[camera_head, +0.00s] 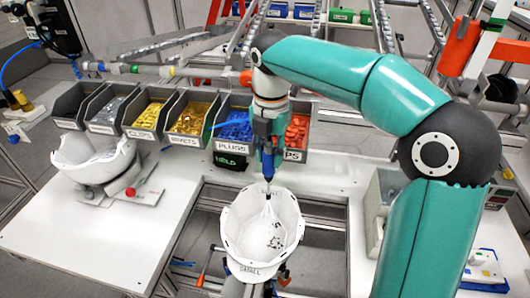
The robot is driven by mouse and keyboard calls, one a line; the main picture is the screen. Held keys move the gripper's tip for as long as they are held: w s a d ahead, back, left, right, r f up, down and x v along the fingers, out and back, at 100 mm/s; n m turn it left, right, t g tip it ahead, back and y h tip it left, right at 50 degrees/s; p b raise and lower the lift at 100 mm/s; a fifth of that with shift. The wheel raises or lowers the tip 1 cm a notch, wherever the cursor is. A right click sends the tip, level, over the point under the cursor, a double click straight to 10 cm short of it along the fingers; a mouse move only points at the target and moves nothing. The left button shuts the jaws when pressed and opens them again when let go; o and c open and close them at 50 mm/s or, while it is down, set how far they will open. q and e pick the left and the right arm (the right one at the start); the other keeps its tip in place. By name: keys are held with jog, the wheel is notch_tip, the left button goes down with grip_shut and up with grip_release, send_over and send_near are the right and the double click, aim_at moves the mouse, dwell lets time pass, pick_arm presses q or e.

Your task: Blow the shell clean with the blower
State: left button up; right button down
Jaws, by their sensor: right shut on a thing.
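The white shell (258,258) sits open side up over the frame opening at the bottom middle, with a label on its near rim. Dark specks show on its inner wall. My right gripper (268,122) comes down from above on the teal arm and is shut on the blue blower (267,158). The blower points down, and its thin dark nozzle is at the shell's far rim, over the opening. Whether the nozzle touches the shell is hard to tell. The gripper's fingers are small and partly hidden by the blower. My left gripper is not in view.
A second white shell (92,158) rests on a stand with a red button at left. Labelled bins (188,137) of small parts line the table's back edge. A grey box (376,205) stands right of the opening. The white tabletop (90,225) is clear at front left.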

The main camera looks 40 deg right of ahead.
jog(key=shift+s+d, duration=0.75)
jog(key=shift+s, duration=0.1)
jog(key=shift+s+a, duration=0.1)
dwell(0.5)
jog(key=s+a+b, duration=0.1)
jog(key=s+a, duration=0.1)
jog(key=a, duration=0.1)
jog(key=shift+s+a+b, duration=0.1)
jog(key=shift+s+b, duration=0.3)
dwell(0.5)
jog(key=shift+a, duration=0.1)
dwell(0.7)
jog(key=shift+s+a+b, duration=0.4)
jog(key=shift+s+a, duration=1.05)
jog(key=shift+a, duration=0.15)
